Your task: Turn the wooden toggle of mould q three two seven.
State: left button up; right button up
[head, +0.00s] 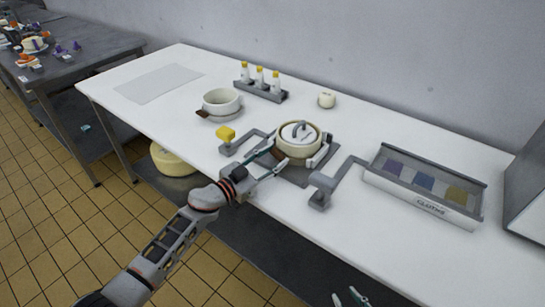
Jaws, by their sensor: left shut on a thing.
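A round cream mould (291,151) with a pale lid and a dark arched handle stands on a grey plate (300,176) in the middle of the white table. No label can be read on it. My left gripper (269,160) is at the mould's front left side, with its fingers closed on a small part there. This part, apparently the wooden toggle, is hidden by the fingers. My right gripper (349,298) shows only its fingertips at the bottom edge; they are apart, with nothing seen between them.
The front right tabletop is clear.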

dwell(0.3)
pick_arm(q)
jog(key=o, duration=1.1)
jog(key=v, duration=1.2)
